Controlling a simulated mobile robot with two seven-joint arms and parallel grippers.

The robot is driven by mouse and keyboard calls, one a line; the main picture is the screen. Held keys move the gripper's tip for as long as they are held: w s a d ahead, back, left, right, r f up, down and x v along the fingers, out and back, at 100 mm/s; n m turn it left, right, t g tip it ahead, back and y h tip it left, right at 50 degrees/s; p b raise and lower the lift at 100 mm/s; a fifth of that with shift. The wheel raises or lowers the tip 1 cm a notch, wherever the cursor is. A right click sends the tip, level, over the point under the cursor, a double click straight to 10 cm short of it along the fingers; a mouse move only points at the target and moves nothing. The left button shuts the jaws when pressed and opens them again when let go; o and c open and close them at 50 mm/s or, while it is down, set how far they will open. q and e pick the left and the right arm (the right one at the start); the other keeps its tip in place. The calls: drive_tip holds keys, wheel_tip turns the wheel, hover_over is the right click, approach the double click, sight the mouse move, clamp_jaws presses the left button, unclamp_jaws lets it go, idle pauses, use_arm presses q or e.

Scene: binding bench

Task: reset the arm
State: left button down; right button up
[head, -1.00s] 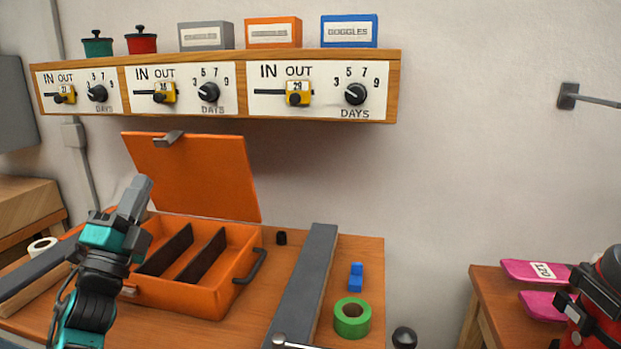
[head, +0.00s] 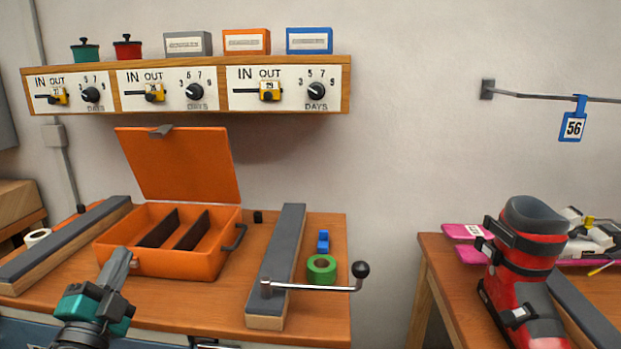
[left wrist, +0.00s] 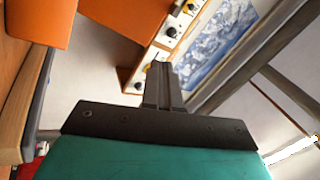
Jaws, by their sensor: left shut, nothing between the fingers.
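My left gripper (head: 117,266) is at the lower left of the head view, in front of the open orange case (head: 180,264). Its grey fingers are together with nothing between them, pointing up. In the left wrist view the shut fingers (left wrist: 163,85) point toward the wall and the shelf with dials, clear of any object. The case has its lid (head: 180,165) raised and dark dividers inside; it looks empty. My right gripper is not in either view.
Padded rails (head: 277,260) and (head: 62,243) flank the case. A crank handle (head: 320,288), green tape roll (head: 321,268) and blue block (head: 323,241) are at right. A red boot (head: 525,265) stands on the second bench. A dial shelf (head: 190,65) hangs above.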

use_arm(q)
drive_tip(key=s+d+f+n+g, duration=0.3)
drive_tip(key=s+d+f+g, duration=0.1)
drive_tip(key=s+f, duration=0.3)
drive_tip(key=s+d+f+n+g+h+p, duration=0.1)
drive_tip(key=s+d+f+n+g, duration=0.3)
drive_tip(key=s+f, duration=0.3)
drive_tip(key=s+d+f+n+g, duration=0.4)
drive_tip(key=s+d+f, duration=0.2)
drive_tip(key=f, duration=0.8)
drive_tip(key=shift+s+f+h+p, duration=0.3)
drive_tip(key=shift+s+h+p, duration=0.1)
drive_tip(key=shift+s, duration=0.4)
drive_tip(key=shift+a, duration=0.1)
